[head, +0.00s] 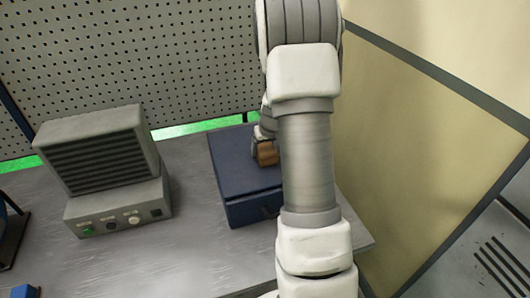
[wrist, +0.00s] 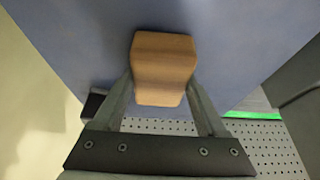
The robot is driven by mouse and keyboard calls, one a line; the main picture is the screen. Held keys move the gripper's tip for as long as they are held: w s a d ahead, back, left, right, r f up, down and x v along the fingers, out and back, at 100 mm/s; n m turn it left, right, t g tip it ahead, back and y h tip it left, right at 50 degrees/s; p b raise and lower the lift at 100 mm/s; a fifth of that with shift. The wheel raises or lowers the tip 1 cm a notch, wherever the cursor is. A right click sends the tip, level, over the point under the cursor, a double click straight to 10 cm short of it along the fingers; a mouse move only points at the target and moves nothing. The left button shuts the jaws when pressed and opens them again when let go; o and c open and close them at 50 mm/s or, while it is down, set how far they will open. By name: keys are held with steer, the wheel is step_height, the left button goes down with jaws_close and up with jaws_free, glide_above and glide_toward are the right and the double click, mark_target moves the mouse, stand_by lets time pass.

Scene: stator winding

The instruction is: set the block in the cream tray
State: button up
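The block (head: 266,153) is wooden and brown. It shows over the top of a dark blue box in the head view, partly hidden by my arm. In the wrist view the block (wrist: 164,68) sits between the two fingers of my gripper (wrist: 163,88), which press against its sides. My gripper is shut on the block. Whether the block touches the blue surface below it, I cannot tell. No cream tray shows in either view.
The dark blue box (head: 235,185) stands on the grey bench (head: 190,255) near its right end. A grey louvred unit with knobs (head: 105,165) stands to the left. A perforated panel (head: 180,60) rises behind, and a yellowish wall (head: 420,150) stands at right.

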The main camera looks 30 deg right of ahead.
jaws_close()
